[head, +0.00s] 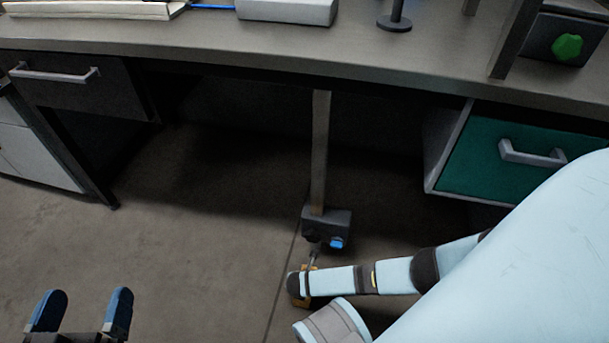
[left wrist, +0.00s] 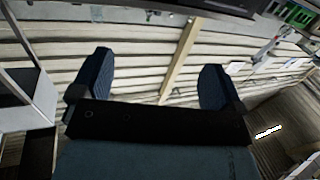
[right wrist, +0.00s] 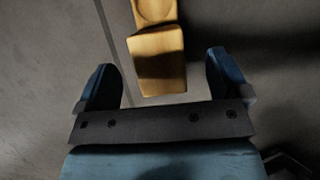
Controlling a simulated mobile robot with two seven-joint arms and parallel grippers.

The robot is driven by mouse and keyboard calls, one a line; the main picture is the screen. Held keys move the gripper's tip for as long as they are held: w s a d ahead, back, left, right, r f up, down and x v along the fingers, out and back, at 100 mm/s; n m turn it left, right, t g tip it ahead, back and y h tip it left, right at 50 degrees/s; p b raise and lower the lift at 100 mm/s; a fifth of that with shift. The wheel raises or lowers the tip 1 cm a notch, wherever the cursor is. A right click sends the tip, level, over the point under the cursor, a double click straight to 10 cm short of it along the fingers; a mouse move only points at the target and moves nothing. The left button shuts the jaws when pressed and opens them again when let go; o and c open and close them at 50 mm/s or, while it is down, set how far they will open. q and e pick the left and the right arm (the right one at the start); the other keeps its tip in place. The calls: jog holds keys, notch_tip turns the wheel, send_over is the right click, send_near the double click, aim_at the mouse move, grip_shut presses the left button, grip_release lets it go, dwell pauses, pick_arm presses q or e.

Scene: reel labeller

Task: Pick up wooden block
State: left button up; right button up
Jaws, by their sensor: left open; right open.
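The wooden block (right wrist: 158,55) is light brown and lies beyond my open right gripper (right wrist: 160,64) in the right wrist view, between the directions of its two blue fingers. In the head view, small orange-brown patches of wood (head: 301,301) show on the floor, mostly hidden behind my right arm. My left gripper (head: 84,296) is open and empty at the lower left; it also shows in the left wrist view (left wrist: 156,60).
A grey desk (head: 400,55) spans the top of the head view. A dark drawer (head: 75,90) hangs at left and a green drawer (head: 510,165) at right. A post (head: 320,150) stands below the desk. The floor (head: 190,240) at left is clear.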

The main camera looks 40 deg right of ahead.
jog(key=b+x, duration=0.3)
jog(key=x, duration=0.1)
jog(key=shift+w+a+f, duration=0.1)
jog(key=shift+a, duration=0.1)
jog(key=shift+w+d+f, duration=0.1)
jog(key=shift+f, duration=0.1)
pick_arm(q)
jog(key=w+m, duration=0.1)
jog(key=a+m+t, duration=0.1)
jog(key=shift+w+r+m+h, duration=0.25)
jog(key=shift+w+m+h, duration=0.05)
jog(key=shift+w+h, duration=0.1)
pick_arm(e)
jog(key=c, duration=1.4)
jog(key=shift+r, duration=0.1)
jog(key=shift+c, duration=0.2)
pick_arm(q)
jog(key=shift+r, duration=0.1)
pick_arm(e)
jog(key=shift+r, duration=0.1)
